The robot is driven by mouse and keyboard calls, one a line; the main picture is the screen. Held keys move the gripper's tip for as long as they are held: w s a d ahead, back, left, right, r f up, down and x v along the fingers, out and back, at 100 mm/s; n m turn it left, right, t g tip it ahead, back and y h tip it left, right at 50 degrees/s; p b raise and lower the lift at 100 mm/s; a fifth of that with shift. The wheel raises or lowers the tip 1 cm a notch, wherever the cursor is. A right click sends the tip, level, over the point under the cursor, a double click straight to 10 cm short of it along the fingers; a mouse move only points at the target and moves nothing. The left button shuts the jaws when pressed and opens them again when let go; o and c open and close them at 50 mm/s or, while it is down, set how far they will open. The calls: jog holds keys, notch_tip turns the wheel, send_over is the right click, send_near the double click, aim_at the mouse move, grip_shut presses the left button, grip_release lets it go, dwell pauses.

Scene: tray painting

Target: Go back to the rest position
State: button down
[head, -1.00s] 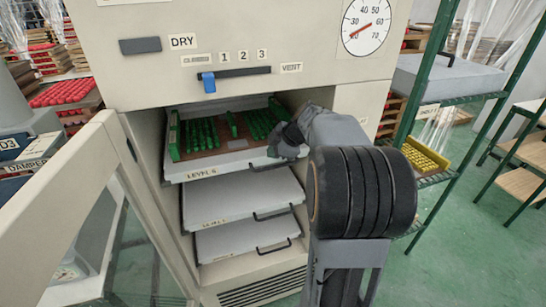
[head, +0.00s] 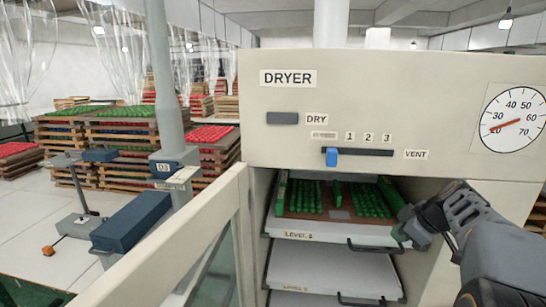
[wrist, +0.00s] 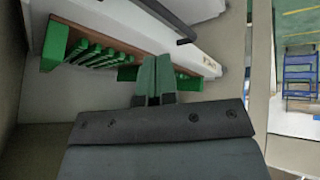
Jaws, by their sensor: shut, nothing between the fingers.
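My gripper (head: 404,235) is at the right side of the dryer opening in the head view, by the front right corner of the top shelf. In the wrist view its fingers (wrist: 154,78) are together with nothing between them. The top shelf (head: 318,231), labelled as a level, holds a brown board (head: 338,192) with rows of green pieces. The same green pieces (wrist: 95,55) show close to the fingers in the wrist view. I cannot tell whether the gripper touches the shelf or its handle (head: 372,246).
The dryer (head: 420,100) has its door (head: 195,235) standing open on the left. Lower shelves (head: 330,270) with dark handles sit below the top one. A blue-grey machine (head: 130,220) stands left of the door. Stacks of trays (head: 120,135) fill the left background.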

jog(key=s+a+f+m+g+h, duration=0.1)
jog(key=s+a+f+m, duration=0.2)
jog(key=s+a, duration=0.5)
jog(key=s+a+f+m+g+h, duration=0.1)
jog(key=s+a+f+m+h, duration=0.1)
jog(key=s+a+f+m, duration=0.2)
jog(key=s+a+m, duration=0.2)
jog(key=s+a, duration=0.2)
jog(key=a, duration=0.1)
jog(key=shift+a+m, duration=0.25)
jog(key=shift+m, duration=0.05)
jog(key=shift+f, duration=0.1)
